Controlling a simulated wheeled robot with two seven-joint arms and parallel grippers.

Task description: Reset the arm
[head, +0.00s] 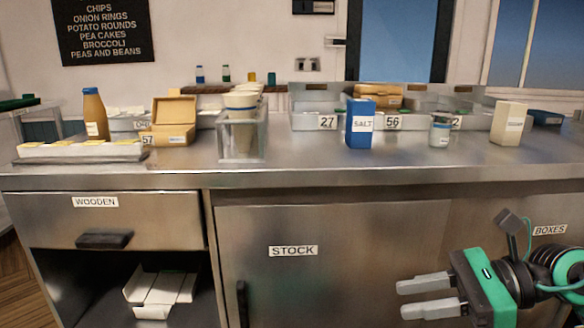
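My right gripper (404,299) is at the lower right, in front of the steel counter's cabinet front. Its two grey fingers point left with a narrow gap between them, and nothing is held. The green and black wrist of my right arm comes in from the right edge. My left gripper is not in view.
The steel counter (330,178) carries a blue salt box (360,122), a brown bottle (95,115), a cardboard box (175,120), stacked cups (243,101), a shaker (440,130), a cream carton (508,123) and numbered bins (327,122). The counter's front strip is mostly clear.

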